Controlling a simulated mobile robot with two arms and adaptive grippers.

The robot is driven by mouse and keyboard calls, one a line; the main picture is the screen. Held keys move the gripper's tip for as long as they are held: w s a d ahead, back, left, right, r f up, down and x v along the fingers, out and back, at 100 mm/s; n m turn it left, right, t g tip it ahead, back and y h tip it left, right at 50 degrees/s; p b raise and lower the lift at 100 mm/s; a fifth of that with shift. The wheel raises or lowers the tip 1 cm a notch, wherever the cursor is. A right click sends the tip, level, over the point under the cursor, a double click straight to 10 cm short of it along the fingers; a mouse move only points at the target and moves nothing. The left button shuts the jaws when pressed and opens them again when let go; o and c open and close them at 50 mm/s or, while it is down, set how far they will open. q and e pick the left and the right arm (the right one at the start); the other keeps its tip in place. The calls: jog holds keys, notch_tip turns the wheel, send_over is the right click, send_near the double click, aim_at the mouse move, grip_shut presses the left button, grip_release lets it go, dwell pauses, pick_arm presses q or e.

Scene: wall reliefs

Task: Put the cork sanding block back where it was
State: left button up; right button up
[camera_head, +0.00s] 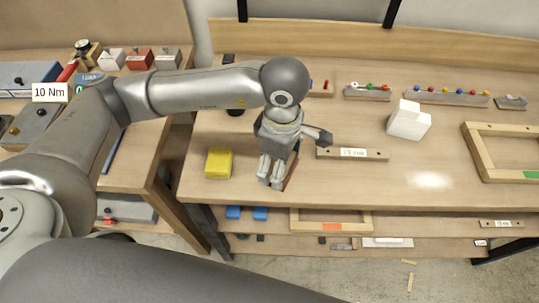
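My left arm reaches in from the left over the middle workbench, and my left gripper (271,182) points down near the bench's front edge. A narrow brown piece (291,176) shows right beside its fingers, partly hidden by them. It may be the cork sanding block, but I cannot tell, nor whether the fingers grip it. A yellow block (218,163) lies on the bench to the left of the gripper, apart from it. My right gripper is not in view.
A labelled wooden bar (352,154), a white block (408,120) and a wooden frame (500,151) lie to the right. Racks with coloured knobs (447,96) line the back. A lower shelf (270,225) holds blue blocks. The front right of the bench (390,190) is clear.

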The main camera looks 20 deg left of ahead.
pick_arm(q)
jog(key=w+a+f, duration=0.1)
jog(key=w+f, duration=0.1)
jog(key=w+a+f+p, duration=0.1)
jog(key=f, duration=0.1)
jog(key=w+a+f+p, duration=0.1)
jog(key=w+f, duration=0.1)
jog(key=shift+w+a, duration=0.1)
jog(key=shift+w, duration=0.2)
jog(key=shift+w+a+f, duration=0.2)
jog(key=shift+w+f, duration=0.1)
jog(key=shift+f, duration=0.1)
notch_tip(320, 180, down, 3)
jog(key=shift+f+p, duration=0.1)
jog(key=shift+p, duration=0.25)
jog(key=shift+f, duration=0.2)
jog(key=o, duration=1.1)
jog(key=shift+r, duration=0.1)
